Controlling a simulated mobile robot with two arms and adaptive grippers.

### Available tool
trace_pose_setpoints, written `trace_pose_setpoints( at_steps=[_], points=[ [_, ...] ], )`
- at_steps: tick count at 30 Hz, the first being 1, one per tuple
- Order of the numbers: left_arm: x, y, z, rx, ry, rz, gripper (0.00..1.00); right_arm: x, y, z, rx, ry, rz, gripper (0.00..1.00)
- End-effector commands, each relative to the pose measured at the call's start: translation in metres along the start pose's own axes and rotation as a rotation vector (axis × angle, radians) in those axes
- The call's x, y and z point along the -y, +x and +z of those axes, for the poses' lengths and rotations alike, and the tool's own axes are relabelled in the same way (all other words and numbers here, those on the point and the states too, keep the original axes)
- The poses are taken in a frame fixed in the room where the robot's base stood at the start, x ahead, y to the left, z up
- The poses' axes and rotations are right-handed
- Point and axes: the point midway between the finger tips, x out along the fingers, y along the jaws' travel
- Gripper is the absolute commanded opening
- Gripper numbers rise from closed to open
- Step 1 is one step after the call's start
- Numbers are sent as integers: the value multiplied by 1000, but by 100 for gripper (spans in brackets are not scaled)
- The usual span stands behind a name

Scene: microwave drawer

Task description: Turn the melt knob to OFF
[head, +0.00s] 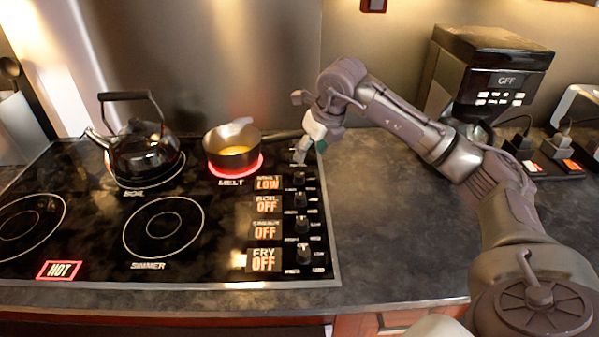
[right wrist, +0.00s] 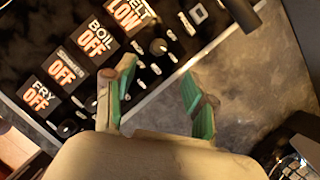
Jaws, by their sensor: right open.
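The melt knob (head: 299,179) is a small dark knob at the top of the knob column on the cooktop's right side. The melt display (head: 268,184) beside it reads LOW in orange. My right gripper (head: 307,155) is above and just behind the melt knob, pointing down. In the right wrist view, its green-padded fingers (right wrist: 158,72) are apart with nothing between them. The melt knob (right wrist: 158,47) shows there just beyond the fingertips, apart from them. My left gripper is not in view.
A pot (head: 233,146) with yellow contents sits on the glowing melt burner, its handle reaching toward my right gripper. A black kettle (head: 145,150) stands left of it. The boil, simmer and fry displays read OFF. A coffee maker (head: 487,75) stands at the back right.

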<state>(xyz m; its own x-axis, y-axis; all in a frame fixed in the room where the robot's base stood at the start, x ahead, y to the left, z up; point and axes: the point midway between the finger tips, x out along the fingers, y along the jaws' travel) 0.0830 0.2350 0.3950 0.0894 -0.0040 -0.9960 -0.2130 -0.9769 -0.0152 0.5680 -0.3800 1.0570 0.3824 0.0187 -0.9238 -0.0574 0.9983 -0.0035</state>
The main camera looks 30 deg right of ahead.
Motion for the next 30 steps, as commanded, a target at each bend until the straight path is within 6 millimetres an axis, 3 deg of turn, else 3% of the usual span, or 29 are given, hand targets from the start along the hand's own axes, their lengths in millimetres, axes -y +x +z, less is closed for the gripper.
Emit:
trace_pose_setpoints(
  at_steps=[9, 15, 28, 30],
  points=[
    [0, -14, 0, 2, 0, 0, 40, -2, 68, 0, -4, 1, 4, 55],
    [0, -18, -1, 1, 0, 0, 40, -2, 95, 0, -1, -1, 5, 55],
    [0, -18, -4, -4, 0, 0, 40, -2, 106, 0, 1, -2, 3, 55],
    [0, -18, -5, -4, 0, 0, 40, -2, 105, 0, 1, -2, 3, 44]
  ],
)
